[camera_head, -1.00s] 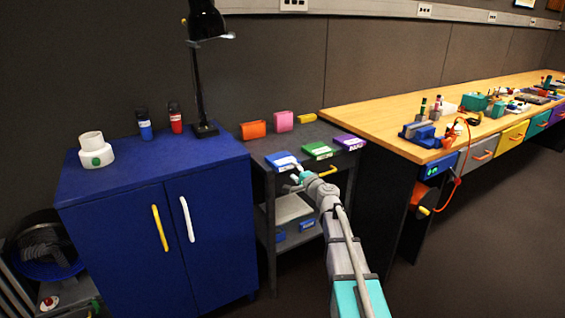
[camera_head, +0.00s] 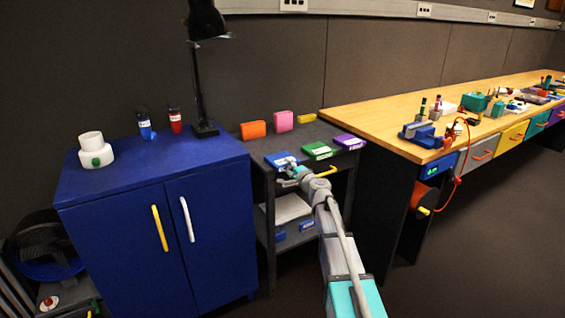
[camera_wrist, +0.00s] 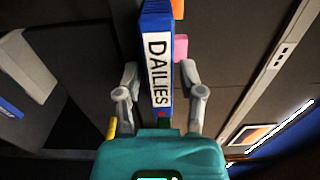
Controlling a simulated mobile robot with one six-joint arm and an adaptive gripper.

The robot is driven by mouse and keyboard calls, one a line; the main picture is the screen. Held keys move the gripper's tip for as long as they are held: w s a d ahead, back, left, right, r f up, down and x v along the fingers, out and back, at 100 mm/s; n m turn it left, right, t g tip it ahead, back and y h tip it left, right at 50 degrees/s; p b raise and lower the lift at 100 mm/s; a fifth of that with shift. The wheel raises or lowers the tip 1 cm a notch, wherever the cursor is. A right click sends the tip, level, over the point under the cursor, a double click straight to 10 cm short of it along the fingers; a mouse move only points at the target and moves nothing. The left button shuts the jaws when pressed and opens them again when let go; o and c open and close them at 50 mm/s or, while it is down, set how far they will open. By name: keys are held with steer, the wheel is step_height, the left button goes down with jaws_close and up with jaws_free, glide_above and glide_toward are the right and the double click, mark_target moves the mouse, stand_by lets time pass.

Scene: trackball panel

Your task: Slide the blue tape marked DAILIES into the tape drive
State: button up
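The blue tape (camera_head: 279,158) with a white label lies on the grey cart's top, at its front left. In the wrist view the blue tape (camera_wrist: 157,22) shows the word DAILIES on its label. My gripper (camera_head: 290,175) is at the tape's near end. In the wrist view my gripper (camera_wrist: 158,72) has one finger on each side of the tape, with a narrow gap visible on the right, so it looks open around it. I cannot pick out the tape drive for certain.
A green tape (camera_head: 318,150) and a purple tape (camera_head: 349,141) lie to the right on the cart (camera_head: 290,140). Orange (camera_head: 253,130), pink (camera_head: 283,121) and yellow (camera_head: 306,118) blocks stand behind. A blue cabinet (camera_head: 130,235) is left, a wooden workbench (camera_head: 385,118) right.

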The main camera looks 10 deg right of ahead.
jaws_close()
steer(key=shift+r, duration=0.2)
steer(key=shift+r+p, duration=1.35)
steer(key=shift+p, duration=0.15)
steer(key=shift+r, duration=0.1)
step_height(320, 180, up, 28)
steer(key=p, duration=2.8)
